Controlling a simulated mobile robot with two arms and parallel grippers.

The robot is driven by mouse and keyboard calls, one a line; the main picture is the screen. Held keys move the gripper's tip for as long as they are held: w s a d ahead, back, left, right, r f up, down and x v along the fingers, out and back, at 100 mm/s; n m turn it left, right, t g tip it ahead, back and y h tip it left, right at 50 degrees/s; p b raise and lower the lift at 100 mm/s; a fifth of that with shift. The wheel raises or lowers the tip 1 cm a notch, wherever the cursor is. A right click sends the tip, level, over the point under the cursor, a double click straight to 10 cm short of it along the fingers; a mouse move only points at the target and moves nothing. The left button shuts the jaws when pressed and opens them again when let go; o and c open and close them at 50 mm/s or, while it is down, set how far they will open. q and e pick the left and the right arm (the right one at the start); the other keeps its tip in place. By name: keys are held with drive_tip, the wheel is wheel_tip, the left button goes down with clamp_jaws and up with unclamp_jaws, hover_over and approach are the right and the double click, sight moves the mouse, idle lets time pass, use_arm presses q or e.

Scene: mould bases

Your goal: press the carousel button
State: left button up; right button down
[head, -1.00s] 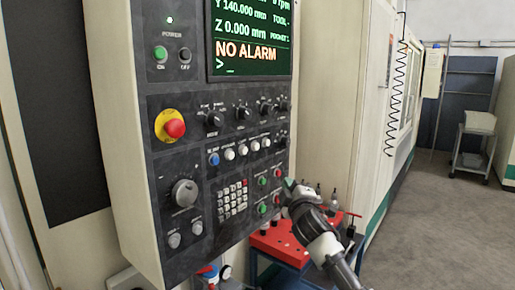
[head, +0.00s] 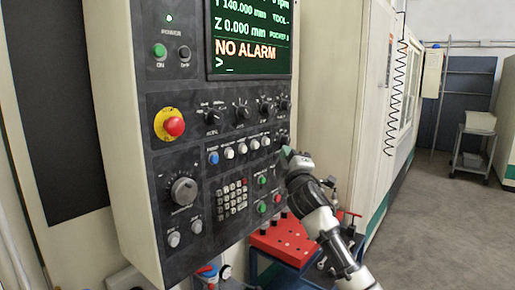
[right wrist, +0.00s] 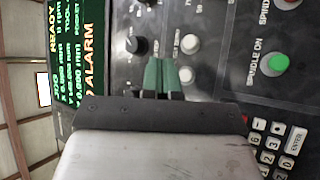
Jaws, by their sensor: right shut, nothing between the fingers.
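The control panel (head: 215,170) of the machine carries a row of small buttons under its knobs. One is blue (head: 213,158) and several are white (head: 241,147). Their labels are too small or blurred to tell which is the carousel button. My right gripper (head: 285,151) has green fingertips and is in front of the panel, just right of this row. In the right wrist view the shut, empty fingertips (right wrist: 160,62) are beside two white buttons, an upper one (right wrist: 189,44) and a lower one (right wrist: 187,75). Contact cannot be told. My left gripper is not in view.
Dark knobs (head: 241,112) are above the row, and a red emergency stop (head: 174,126) is at left. A keypad (head: 232,198) and green and red buttons are below. A red-topped cart (head: 275,240) stands beneath my right arm. Open floor is at right.

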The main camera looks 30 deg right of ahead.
sight(256, 145)
drive_tip(key=w+a+b, duration=0.2)
drive_tip(key=w, duration=0.3)
drive_tip(key=shift+w+a, duration=0.2)
drive_tip(key=shift+w, duration=0.2)
drive_tip(key=shift+w, duration=0.1)
idle(1.7)
drive_tip(key=shift+w+a, duration=0.2)
drive_tip(key=shift+w, duration=0.1)
drive_tip(key=shift+w+a+b, duration=0.1)
drive_tip(key=shift+w+b, duration=0.2)
drive_tip(key=shift+b, duration=0.15)
idle(0.5)
drive_tip(key=shift+s, duration=0.1)
drive_tip(key=shift+s+d+p, duration=0.3)
drive_tip(key=shift+s+p, duration=0.2)
drive_tip(key=shift+s, duration=0.15)
